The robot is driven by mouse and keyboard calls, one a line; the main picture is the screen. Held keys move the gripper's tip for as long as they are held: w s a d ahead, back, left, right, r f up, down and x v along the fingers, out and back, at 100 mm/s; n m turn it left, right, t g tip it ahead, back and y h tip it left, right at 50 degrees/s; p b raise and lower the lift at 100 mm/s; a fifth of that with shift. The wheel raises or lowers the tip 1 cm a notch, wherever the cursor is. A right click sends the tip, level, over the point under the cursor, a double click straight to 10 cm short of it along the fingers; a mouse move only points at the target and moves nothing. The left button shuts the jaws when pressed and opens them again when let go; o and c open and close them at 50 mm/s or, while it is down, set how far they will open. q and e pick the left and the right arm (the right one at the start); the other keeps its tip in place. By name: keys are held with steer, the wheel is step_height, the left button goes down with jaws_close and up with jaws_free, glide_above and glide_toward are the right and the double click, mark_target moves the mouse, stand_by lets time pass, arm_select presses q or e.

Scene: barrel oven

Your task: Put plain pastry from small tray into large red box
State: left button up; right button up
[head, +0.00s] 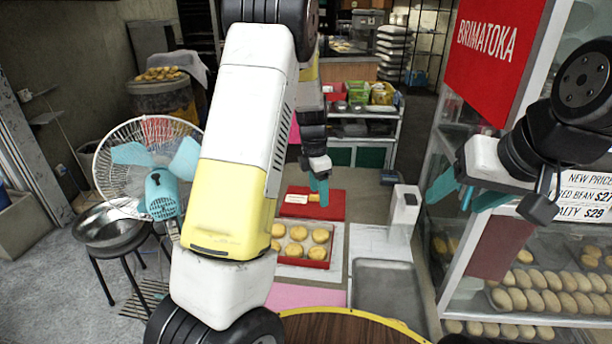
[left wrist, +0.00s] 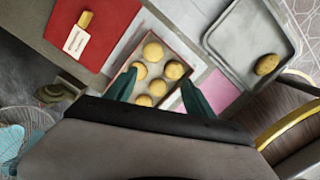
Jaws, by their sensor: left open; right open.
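Several round golden pastries (head: 297,233) sit in a shallow red-rimmed tray (head: 331,263) on the counter. The same tray shows in the left wrist view (left wrist: 196,62). A flat grey tray (head: 390,290) is right of it; the left wrist view shows one browner oval pastry (left wrist: 267,64) in it. A red box (head: 325,212) is behind the pastry tray; in the left wrist view the red surface (left wrist: 115,15) carries a white label. My left gripper (head: 320,190) is open and empty, pointing down above the pastry tray. My right gripper (head: 467,195) is open and empty, up by the display case.
A glass display case (head: 540,300) with rows of pastries stands at the right. A white box-shaped device (head: 404,208) stands behind the grey tray. A fan (head: 160,180) and a metal bowl on a stool (head: 110,228) are at the left. A pink sheet (head: 305,297) lies before the pastry tray.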

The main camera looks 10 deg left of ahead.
arm_select(q)
steer(key=s+r+m+t+h, duration=0.1)
steer(key=s+r+m, duration=0.5)
steer(key=r, duration=0.2)
steer(key=s+r+m+t+h, duration=0.1)
steer(key=s+r+m+t, duration=0.1)
steer(key=s+r+m, duration=0.55)
steer(key=s+a+r+m+t, duration=0.1)
steer(key=s+r+m+t, duration=0.1)
steer(key=s+r+m, duration=0.4)
steer(key=s+m, duration=0.5)
steer(key=s, duration=0.3)
steer(key=shift+a+t+y, duration=0.2)
steer(key=shift+t+y, duration=0.1)
steer(key=shift+y, duration=0.1)
